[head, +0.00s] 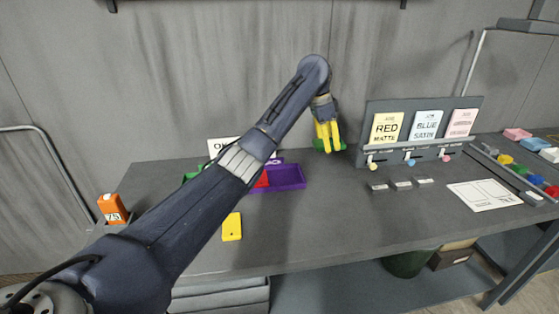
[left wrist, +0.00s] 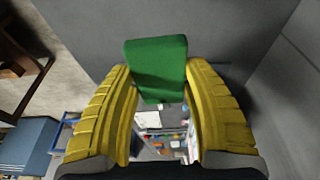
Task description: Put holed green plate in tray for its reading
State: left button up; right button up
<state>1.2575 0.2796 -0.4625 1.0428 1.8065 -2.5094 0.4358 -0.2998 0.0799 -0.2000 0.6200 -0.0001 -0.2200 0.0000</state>
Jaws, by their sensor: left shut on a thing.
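My left gripper (head: 328,138) has yellow fingers and is shut on a green plate (left wrist: 157,68), held above the far part of the table. Green edges of the plate show at both sides of the fingers in the head view. I cannot make out a hole in it. A purple tray (head: 291,183) stands behind my left forearm, left of the gripper and lower, with a red piece (head: 262,180) at it. A bit of green (head: 190,177) shows behind the arm, most of it hidden. An orange device (head: 112,209) reading 75 stands at the left. My right gripper is out of view.
A yellow holed plate (head: 232,228) lies near the front edge. A card stand (head: 366,143) with red matte, blue satin and pink cards stands right, small grey blocks (head: 402,185) before it. A white sheet (head: 484,195) and coloured pieces lie farther right. The middle front is clear.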

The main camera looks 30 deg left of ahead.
pick_arm(q)
jog(key=shift+w+a+r, duration=0.2)
jog(key=shift+a+r, duration=0.65)
jog(key=shift+r, duration=0.25)
jog(key=s+a+r, duration=0.2)
jog(key=s+a, duration=0.1)
jog(key=a, duration=1.4)
jog(key=s+a+f+m+g, duration=0.1)
jog(key=s+a+m+g, duration=0.1)
jog(key=s+a+m, duration=0.55)
jog(key=s+a+f+m+g, duration=0.15)
jog(key=s+a+m, duration=0.3)
jog(key=a, duration=0.65)
jog(key=f+m, duration=0.2)
jog(key=f, duration=0.4)
jog(key=f+m, duration=0.2)
jog(key=f, duration=0.5)
jog(key=f+m+g, duration=0.1)
jog(key=f, duration=0.6)
jog(key=shift+s+d+f+m, duration=0.2)
jog(key=shift+d+m, duration=0.15)
jog(key=shift+m, duration=0.05)
jog(key=shift+f, duration=0.1)
